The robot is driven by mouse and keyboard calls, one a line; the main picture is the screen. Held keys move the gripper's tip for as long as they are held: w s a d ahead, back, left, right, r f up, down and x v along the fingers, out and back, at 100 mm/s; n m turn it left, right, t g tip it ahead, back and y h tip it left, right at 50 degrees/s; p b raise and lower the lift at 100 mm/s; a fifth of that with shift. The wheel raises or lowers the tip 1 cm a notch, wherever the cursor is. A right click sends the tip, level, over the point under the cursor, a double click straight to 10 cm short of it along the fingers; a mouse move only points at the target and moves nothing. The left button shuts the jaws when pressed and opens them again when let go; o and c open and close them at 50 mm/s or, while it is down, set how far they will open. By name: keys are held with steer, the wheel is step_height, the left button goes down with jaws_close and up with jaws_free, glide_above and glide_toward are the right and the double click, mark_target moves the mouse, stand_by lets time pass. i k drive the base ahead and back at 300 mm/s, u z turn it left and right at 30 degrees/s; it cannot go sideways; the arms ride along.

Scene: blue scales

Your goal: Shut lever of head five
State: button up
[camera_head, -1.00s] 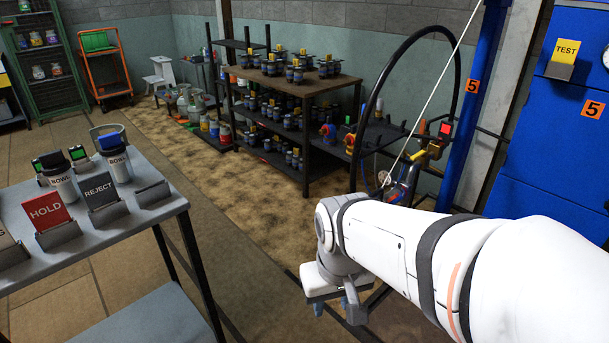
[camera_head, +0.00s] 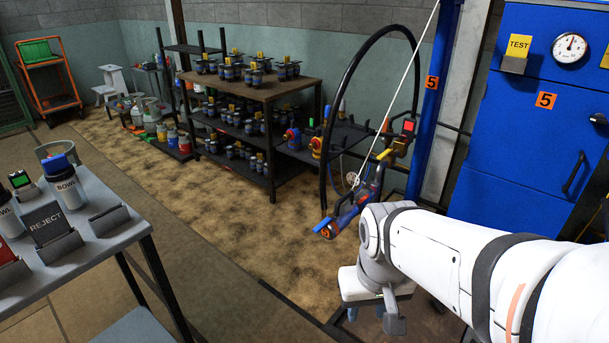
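Head five is probably the small orange and dark fitting (camera_head: 328,231) low in front of the blue post, just left of my arm's wrist. A blue lever (camera_head: 321,226) sticks out at its left end; whether it is open or shut is too small to tell. A black hose (camera_head: 329,130) arches above it. An orange "5" plate (camera_head: 431,83) is on the blue post. My gripper (camera_head: 372,316) hangs low in front of the head, nearer to me and a little to its right, apart from it. Its fingers point down and are partly hidden by my wrist.
A grey table (camera_head: 95,262) with a REJECT sign (camera_head: 46,229) and bowl jars (camera_head: 66,187) stands at the left. A blue cabinet (camera_head: 520,150) is at the right. The floor (camera_head: 215,210) between table and rack is clear.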

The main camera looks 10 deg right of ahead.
mark_target(330, 216)
steer(key=u, duration=0.05)
steer(key=i, duration=1)
steer(key=u, duration=0.65)
steer(key=k, duration=0.7)
steer(key=z, duration=0.35)
steer(key=i, duration=0.5)
steer(key=z, duration=0.05)
